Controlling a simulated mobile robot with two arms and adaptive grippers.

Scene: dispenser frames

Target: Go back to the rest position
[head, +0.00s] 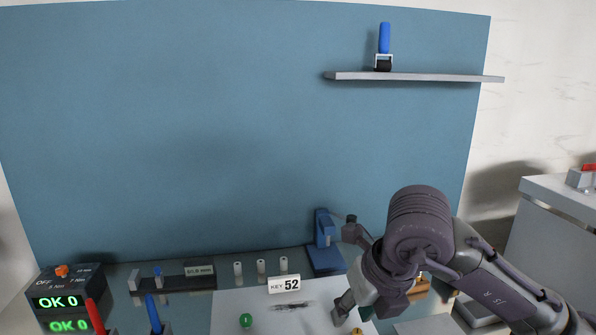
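My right gripper (346,268) is at the lower right of centre in the head view, with its arm coming in from the right. Its two fingers are spread wide, and I see nothing held between them. It is just right of a blue stand (323,258) and above the white sheet's right part; whether it touches anything I cannot tell. My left gripper is not in view.
Several white cylinders (261,267) stand behind. A display box (62,300) is at left. A shelf (430,77) holds a blue-handled tool (384,42). A grey cabinet (545,238) is at right.

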